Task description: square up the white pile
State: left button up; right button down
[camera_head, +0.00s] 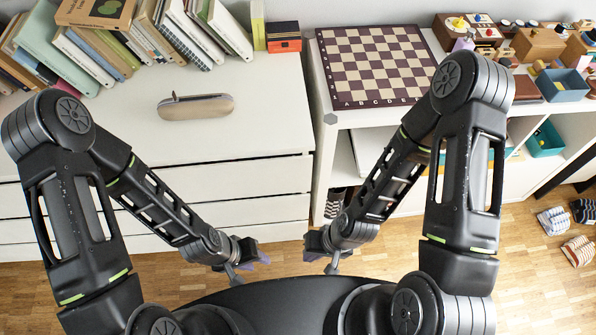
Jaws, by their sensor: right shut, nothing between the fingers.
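I cannot make out a distinct white pile in this view. A white chest of drawers (232,178) stands on the left, its drawer fronts facing me, and no drawer looks pulled out. My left gripper (262,258) is low in front of the chest, over the floor, with nothing visible in it; its finger gap is too small to tell. My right gripper (308,256) is shut and empty, close to the left one and apart from the furniture.
Leaning books (70,50) and a spectacle case (196,107) are on the chest. A chessboard (375,65) lies on the white shelf unit at right, with boxes and small toys beyond. Slippers (553,221) lie on the wooden floor. The chest top's front is clear.

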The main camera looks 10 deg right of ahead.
aim_at(370, 143)
jog(key=k+j, duration=0.1)
jog(key=j, duration=0.2)
jog(key=k+j, duration=0.1)
jog(key=j, duration=0.25)
jog(key=k+j, duration=0.15)
jog(key=j, duration=0.15)
jog(key=k+j, duration=0.1)
jog(key=j, duration=0.2)
